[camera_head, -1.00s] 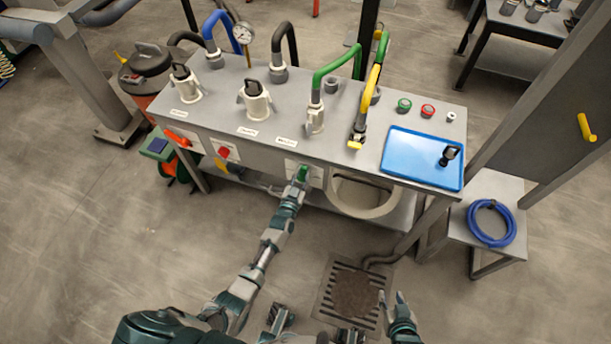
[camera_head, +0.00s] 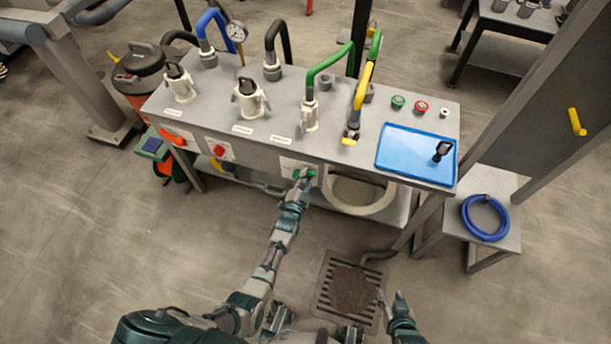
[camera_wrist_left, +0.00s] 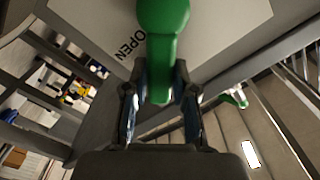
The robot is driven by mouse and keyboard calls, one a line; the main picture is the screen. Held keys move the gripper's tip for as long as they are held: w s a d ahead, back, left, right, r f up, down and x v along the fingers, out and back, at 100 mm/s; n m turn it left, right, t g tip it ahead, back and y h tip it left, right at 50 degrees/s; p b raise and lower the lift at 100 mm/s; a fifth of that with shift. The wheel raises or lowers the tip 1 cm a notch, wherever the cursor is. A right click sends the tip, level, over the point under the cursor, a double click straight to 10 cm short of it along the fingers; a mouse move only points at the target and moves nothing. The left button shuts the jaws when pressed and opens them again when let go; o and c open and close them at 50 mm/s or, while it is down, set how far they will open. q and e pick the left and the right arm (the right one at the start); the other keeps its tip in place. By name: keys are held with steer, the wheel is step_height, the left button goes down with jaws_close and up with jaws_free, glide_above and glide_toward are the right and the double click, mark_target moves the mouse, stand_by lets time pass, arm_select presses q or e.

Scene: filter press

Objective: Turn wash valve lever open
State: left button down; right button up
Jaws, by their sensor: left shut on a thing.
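The green wash valve lever (camera_head: 309,173) is on the front panel of the bench, below the green hose. My left gripper (camera_head: 300,183) is at it, and partly hides it in the head view. In the left wrist view the lever (camera_wrist_left: 163,40) comes down between the two fingers of my left gripper (camera_wrist_left: 160,105), which is shut on its end. A white plate behind it carries the word OPEN, left of the lever. My right gripper (camera_head: 391,298) is low over the floor near the drain, open and empty.
A red lever (camera_head: 219,150) and an orange lever (camera_head: 172,137) are further left on the same panel. A white basin (camera_head: 360,207) is just right of my left gripper. A blue tray (camera_head: 417,153) lies on the bench top. A floor drain (camera_head: 350,288) lies in front.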

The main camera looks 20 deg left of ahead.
arm_select(q)
steer(key=shift+w+d+r, duration=0.15)
steer(key=shift+d+r, duration=0.05)
steer(key=shift+r, duration=0.2)
arm_select(e)
steer(key=shift+a+r, duration=0.1)
steer(key=shift+a, duration=0.2)
arm_select(q)
steer(key=shift+d, duration=0.15)
arm_select(e)
steer(key=shift+d, duration=0.1)
arm_select(q)
steer(key=c, duration=1)
jaws_free()
steer(key=shift+c, duration=0.2)
steer(key=shift+o, duration=0.6)
steer(key=shift+d, duration=0.1)
steer(key=shift+f, duration=0.2)
arm_select(e)
steer(key=shift+d, duration=0.25)
steer(key=shift+s, duration=0.15)
arm_select(q)
steer(key=shift+s+f, duration=0.15)
steer(key=shift+s, duration=0.3)
steer(key=s, duration=1.1)
steer(key=shift+s, duration=0.15)
steer(key=shift+a, duration=0.25)
arm_select(e)
steer(key=shift+a, duration=0.15)
